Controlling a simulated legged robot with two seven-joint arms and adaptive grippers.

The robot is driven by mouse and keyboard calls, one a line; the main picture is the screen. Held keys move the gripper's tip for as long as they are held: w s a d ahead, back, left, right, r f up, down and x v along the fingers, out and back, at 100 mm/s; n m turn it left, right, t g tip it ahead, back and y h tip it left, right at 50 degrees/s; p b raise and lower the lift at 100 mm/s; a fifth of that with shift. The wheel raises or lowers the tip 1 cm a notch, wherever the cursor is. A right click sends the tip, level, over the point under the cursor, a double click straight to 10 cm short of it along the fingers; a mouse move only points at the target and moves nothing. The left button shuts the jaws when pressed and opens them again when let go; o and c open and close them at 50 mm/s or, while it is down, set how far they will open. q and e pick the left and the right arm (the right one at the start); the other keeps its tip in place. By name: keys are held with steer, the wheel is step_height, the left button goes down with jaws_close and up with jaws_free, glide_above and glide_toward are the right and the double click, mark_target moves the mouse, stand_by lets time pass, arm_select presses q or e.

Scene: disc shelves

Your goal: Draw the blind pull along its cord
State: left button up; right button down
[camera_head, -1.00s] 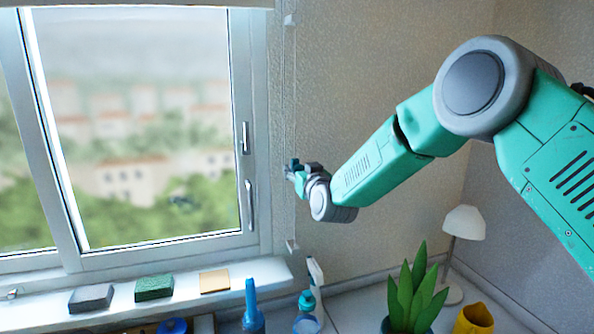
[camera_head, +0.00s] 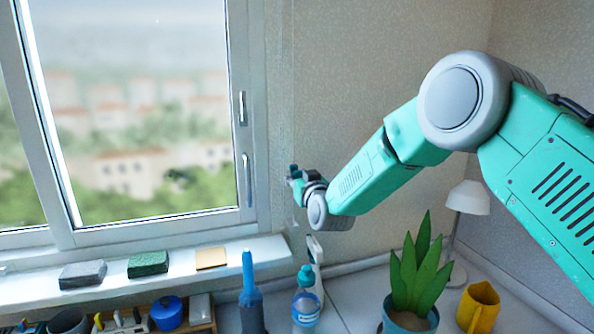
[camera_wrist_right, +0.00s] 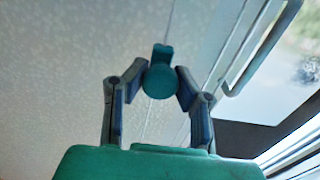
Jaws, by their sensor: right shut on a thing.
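The blind pull (camera_wrist_right: 160,80) is a small teal knob with a tab on top, seen in the right wrist view. It sits between the two fingertips of my right gripper (camera_wrist_right: 162,74), which is shut on it. The cord (camera_wrist_right: 171,25) is a thin pale line along the wall, running past the pull. In the head view my right gripper (camera_head: 296,178) is beside the window's right frame, in front of the wall; the pull is tiny there and the cord is faint. My left gripper is not in view.
The window (camera_head: 140,120) has handles on its right frame. The sill (camera_head: 230,268) holds a grey sponge (camera_head: 83,274), a green sponge (camera_head: 148,264) and a tan block (camera_head: 211,258). Below are bottles (camera_head: 306,305), a potted plant (camera_head: 415,275), a yellow jug (camera_head: 479,307) and a lamp (camera_head: 468,198).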

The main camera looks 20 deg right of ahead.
arm_select(q)
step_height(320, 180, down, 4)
steer(key=b, duration=0.2)
steer(key=shift+b, duration=0.4)
arm_select(e)
step_height(320, 180, down, 7)
steer(key=shift+s, duration=0.15)
steer(key=shift+a, duration=0.1)
steer(key=c, duration=1.2)
jaws_free()
steer(key=shift+r, duration=0.2)
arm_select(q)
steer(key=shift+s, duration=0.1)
arm_select(e)
steer(key=s, duration=1.1)
steer(key=shift+s+d, duration=0.3)
steer(key=shift+s, duration=0.1)
